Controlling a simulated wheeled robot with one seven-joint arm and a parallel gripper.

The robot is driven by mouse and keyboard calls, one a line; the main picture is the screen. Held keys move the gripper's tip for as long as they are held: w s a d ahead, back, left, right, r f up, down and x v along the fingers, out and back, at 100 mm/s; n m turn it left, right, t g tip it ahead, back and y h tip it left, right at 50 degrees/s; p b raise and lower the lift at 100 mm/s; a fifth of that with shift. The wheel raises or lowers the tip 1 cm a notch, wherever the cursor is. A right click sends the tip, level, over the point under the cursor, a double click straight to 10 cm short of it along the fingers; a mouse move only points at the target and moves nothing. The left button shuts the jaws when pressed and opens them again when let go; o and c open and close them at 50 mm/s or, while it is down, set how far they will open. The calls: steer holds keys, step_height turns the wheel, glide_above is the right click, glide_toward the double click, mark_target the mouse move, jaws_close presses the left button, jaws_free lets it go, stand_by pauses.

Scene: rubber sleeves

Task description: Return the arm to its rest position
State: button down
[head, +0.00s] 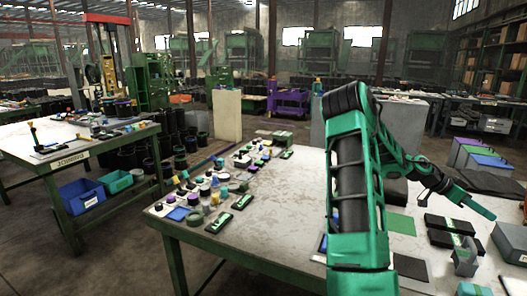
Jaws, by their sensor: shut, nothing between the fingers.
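My green and black arm rises at the right of the head view, bends at the top and reaches down to the right. My gripper (484,210) is at its end, pointing right and slightly down. Its fingers are together with nothing visible between them. It is above the right part of the white-topped table (270,196), apart from the things lying there. My arm hides part of the table's middle and right.
Jars, caps and small parts (205,190) crowd the table's left edge. Black boxes (450,230) and a grey holder (465,258) lie below my gripper. The near table's centre is mostly clear.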

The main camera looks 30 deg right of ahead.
steer(key=w+a+n+t+y, duration=0.1)
steer(key=w+a+n+t, duration=0.2)
steer(key=w+a, duration=0.5)
steer(key=w+a+n+t+y, duration=0.2)
steer(key=w+a+n+t, duration=0.15)
steer(key=a, duration=0.75)
steer(key=w+a+n+t+y, duration=0.15)
steer(key=w+a+n, duration=0.35)
steer(key=a, duration=0.5)
steer(key=s+a+r+n+t+y, duration=0.1)
steer(key=a+n, duration=0.8)
steer(key=a, duration=1.5)
steer(key=shift+s+a+t+y, duration=0.2)
steer(key=shift+a+t+y, duration=0.2)
steer(key=shift+t+y, duration=0.45)
